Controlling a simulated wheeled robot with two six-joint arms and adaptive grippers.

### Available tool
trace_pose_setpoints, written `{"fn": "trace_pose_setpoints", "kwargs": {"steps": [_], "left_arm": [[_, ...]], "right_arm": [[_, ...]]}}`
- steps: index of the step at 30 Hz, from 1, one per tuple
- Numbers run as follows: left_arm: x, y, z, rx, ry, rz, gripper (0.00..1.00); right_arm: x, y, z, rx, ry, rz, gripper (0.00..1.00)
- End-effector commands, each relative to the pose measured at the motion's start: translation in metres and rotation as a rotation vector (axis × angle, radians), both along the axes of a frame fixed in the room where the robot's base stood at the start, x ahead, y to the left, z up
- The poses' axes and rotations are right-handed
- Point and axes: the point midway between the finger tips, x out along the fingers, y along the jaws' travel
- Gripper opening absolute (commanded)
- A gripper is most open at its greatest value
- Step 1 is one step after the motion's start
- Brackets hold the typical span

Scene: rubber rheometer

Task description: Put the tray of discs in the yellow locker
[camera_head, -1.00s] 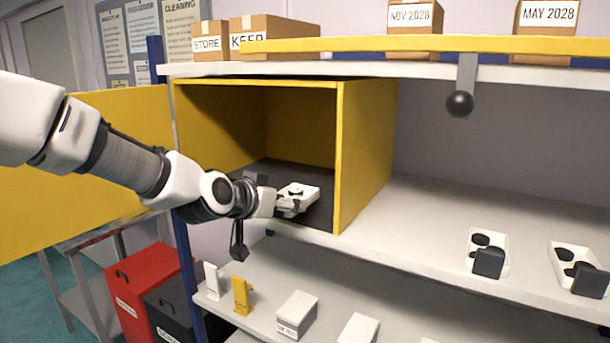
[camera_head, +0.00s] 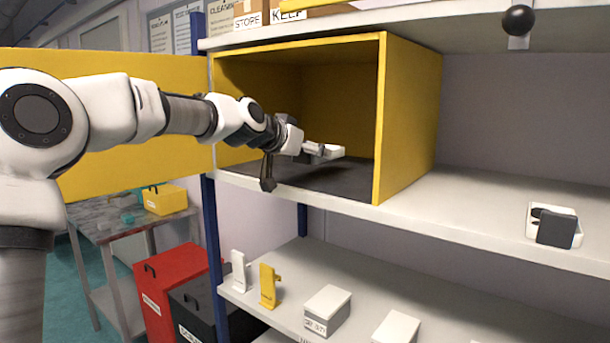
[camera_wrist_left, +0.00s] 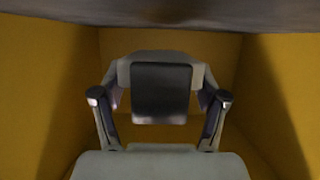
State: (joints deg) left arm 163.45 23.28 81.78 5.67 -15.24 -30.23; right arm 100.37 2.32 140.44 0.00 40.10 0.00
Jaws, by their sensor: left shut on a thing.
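The yellow locker (camera_head: 407,120) stands open on the upper shelf, its door (camera_head: 130,110) swung out to the left. My left gripper (camera_head: 312,150) reaches through its opening and is shut on the tray of discs (camera_head: 335,151). The tray is white and looks roughly level, a little above the dark locker floor (camera_head: 340,187), with a shadow below it. The discs cannot be made out now. In the left wrist view a dark block (camera_wrist_left: 162,93) sits between the gripper's fingers, with yellow locker walls around. My right gripper is not in view.
Another white tray with a dark block (camera_head: 556,226) sits on the shelf to the right. The lower shelf holds a yellow stand (camera_head: 269,286), a white stand (camera_head: 239,270) and white boxes (camera_head: 327,310). Red (camera_head: 175,285) and black bins stand below. The locker floor around the tray looks clear.

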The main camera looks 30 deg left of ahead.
Motion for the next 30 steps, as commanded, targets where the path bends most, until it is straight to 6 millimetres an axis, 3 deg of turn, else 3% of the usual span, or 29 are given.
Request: {"fn": "trace_pose_setpoints", "kwargs": {"steps": [1, 8, 13, 23, 24, 25, 30], "left_arm": [[0.009, 0.009, 0.004, -0.004, 0.001, 0.004, 0.32], [0.033, 0.033, -0.001, -0.001, 0.0, 0.002, 0.32], [0.033, 0.033, -0.034, -0.002, 0.002, -0.001, 0.32], [0.033, 0.033, -0.04, 0.0, -0.001, 0.0, 0.32], [0.033, 0.033, -0.039, 0.0, 0.0, 0.0, 0.87], [0.033, 0.033, -0.039, 0.0, 0.0, 0.0, 0.97], [0.033, 0.033, -0.039, 0.0, 0.0, 0.0, 0.98]], "right_arm": [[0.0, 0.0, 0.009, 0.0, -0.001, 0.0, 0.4], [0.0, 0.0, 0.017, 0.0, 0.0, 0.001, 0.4], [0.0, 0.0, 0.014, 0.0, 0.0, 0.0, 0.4], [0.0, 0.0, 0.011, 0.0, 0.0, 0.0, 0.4], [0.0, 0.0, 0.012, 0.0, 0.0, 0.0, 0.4], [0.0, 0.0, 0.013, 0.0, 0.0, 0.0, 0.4], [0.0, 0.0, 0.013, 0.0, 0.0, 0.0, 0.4]]}}
